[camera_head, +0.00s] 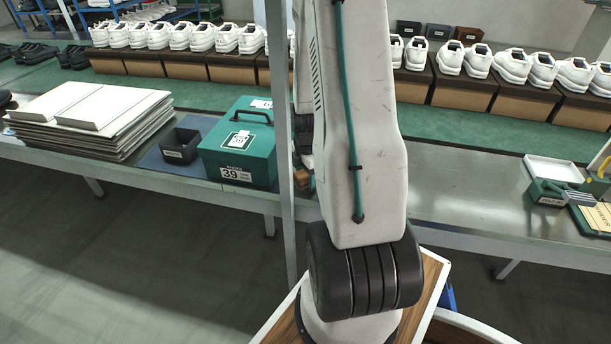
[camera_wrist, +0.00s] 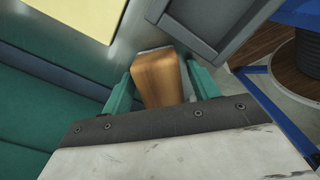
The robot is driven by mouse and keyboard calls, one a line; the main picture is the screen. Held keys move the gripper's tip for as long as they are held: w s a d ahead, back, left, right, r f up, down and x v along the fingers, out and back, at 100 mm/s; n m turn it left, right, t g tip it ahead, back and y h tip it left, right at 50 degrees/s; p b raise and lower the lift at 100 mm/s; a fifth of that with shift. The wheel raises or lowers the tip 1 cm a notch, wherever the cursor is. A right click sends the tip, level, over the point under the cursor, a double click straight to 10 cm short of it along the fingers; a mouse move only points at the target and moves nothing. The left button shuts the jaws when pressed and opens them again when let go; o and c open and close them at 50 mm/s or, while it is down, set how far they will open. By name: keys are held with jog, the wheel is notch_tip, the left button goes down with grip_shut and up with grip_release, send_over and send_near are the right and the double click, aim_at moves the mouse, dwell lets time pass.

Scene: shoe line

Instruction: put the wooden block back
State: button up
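The wooden block (camera_wrist: 158,78) is a brown piece with visible grain in the wrist view. The block's near end is hidden by the dark gripper plate. In the head view a small brown piece of the block (camera_head: 302,177) shows beside my arm, just right of the green box. My gripper is mostly hidden behind my arm there.
The green box (camera_head: 238,147) marked 39, a small dark bin (camera_head: 181,145) and stacked boards (camera_head: 88,117) stand left on the metal table (camera_head: 455,190). A white tray (camera_head: 552,170) stands right. A grey post (camera_head: 281,120) rises beside my arm.

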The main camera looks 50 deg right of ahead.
notch_tip(320, 180, up, 12)
jog(key=shift+r, duration=0.2)
dwell(0.5)
dwell(0.6)
